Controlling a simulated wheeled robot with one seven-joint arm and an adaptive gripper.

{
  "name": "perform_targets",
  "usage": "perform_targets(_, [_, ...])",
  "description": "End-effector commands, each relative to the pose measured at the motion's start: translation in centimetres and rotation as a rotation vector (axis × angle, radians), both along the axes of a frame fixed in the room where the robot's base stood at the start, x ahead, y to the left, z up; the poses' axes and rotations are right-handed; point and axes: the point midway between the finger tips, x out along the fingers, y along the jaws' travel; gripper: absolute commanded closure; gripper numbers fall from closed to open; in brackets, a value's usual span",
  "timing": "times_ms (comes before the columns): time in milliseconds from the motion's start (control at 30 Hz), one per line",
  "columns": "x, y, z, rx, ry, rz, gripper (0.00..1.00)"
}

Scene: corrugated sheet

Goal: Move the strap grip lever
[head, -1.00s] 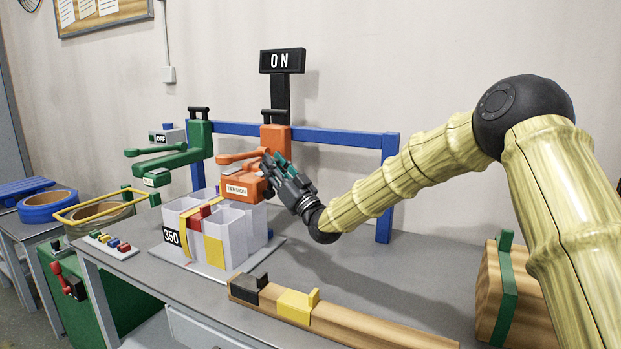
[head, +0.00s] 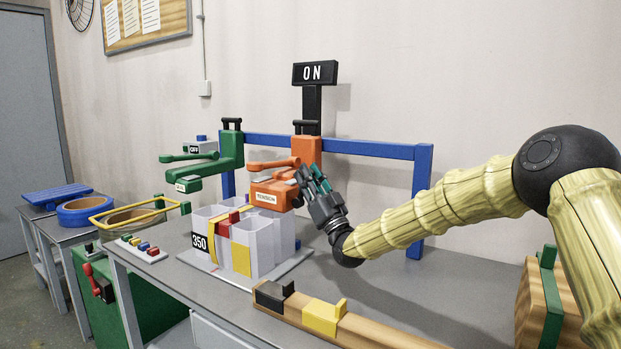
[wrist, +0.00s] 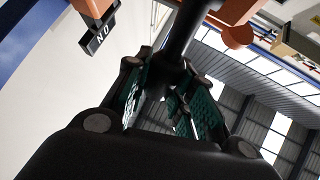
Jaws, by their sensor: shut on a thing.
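The orange tensioner (head: 276,192), labelled TENSION, hangs from its orange mount above the white grouped boxes (head: 245,245). An orange arm (head: 272,165) sticks out to the left on top of it. My gripper (head: 311,175) is at the tensioner's right side, fingers pointing up and slightly left. In the wrist view, its teal-padded fingers are shut on a dark bar (wrist: 182,40), which appears to be the strap grip lever. The bar runs up toward orange parts (wrist: 238,30). The fingers hide the lever in the head view.
A green sealer (head: 215,165) hangs left of the tensioner. A sign (head: 315,73) above reads ON. A blue frame (head: 385,150) stands behind. A wooden bar with black and yellow blocks (head: 322,318) lies along the front.

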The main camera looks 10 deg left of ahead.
Motion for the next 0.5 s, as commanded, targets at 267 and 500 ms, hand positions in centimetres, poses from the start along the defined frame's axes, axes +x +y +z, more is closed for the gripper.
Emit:
perform_targets(267, [0.02,-0.08,-0.01,0.0,0.0,-0.001,0.53])
perform_targets(500, [-0.05,-0.15,-0.16,0.0,0.001,-0.001,0.53])
